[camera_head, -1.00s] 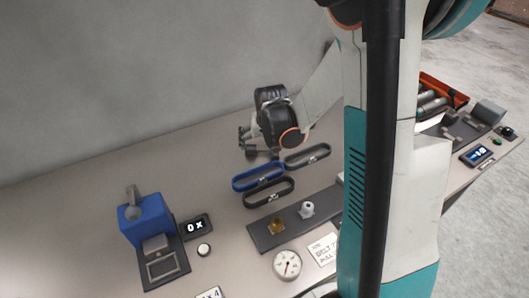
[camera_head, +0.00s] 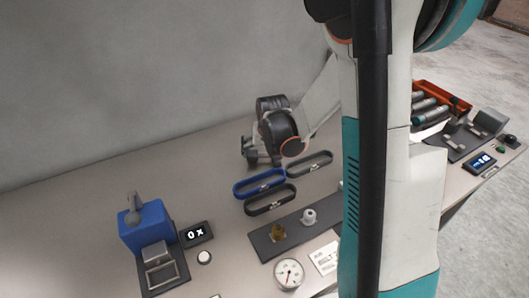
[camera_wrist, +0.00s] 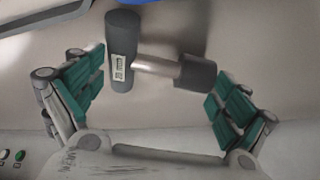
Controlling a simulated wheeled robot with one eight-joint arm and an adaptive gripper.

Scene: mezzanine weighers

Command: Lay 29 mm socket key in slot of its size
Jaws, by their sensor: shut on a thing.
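The socket key (camera_wrist: 155,66) shows in the wrist view as a dark T-handle with a bare metal shank and a dark socket head (camera_wrist: 196,72). A white label on the handle ends in "mm"; its number is too small to read surely. My gripper (camera_wrist: 155,95) has its teal-padded fingers on either side of the key, handle to the left and socket head to the right, and is shut on it. In the head view my gripper (camera_head: 257,160) is low over the bench's back, behind the belts; the key cannot be made out there. No slot marked with a size is readable.
Blue (camera_head: 260,184) and black belts (camera_head: 271,200) lie just in front of my gripper. A dark plate (camera_head: 299,232) with two pulleys, a gauge (camera_head: 289,273) and a blue device (camera_head: 146,223) stand nearer. An orange crate (camera_head: 455,96) and dark tray (camera_head: 455,148) are at right.

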